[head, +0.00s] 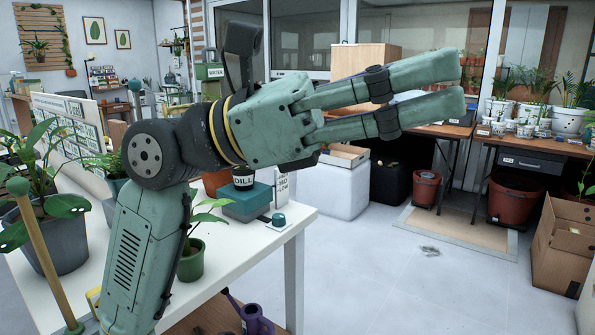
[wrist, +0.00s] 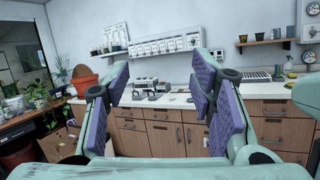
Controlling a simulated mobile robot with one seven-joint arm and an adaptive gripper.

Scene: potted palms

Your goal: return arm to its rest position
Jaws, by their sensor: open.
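My gripper (head: 452,88) is raised in front of my body in the head view, above the floor to the right of the white table (head: 305,222). Its fingers point right and stand apart, with nothing between them. In the wrist view my gripper (wrist: 160,95) shows purple finger pads wide apart, with only the distant counter seen between them. My forearm and wrist hide part of the table and the things behind it.
A cardboard box (head: 562,245) stands at right. The middle floor is mostly clear. Wooden drawers (wrist: 165,138) line the wrist view's far wall.

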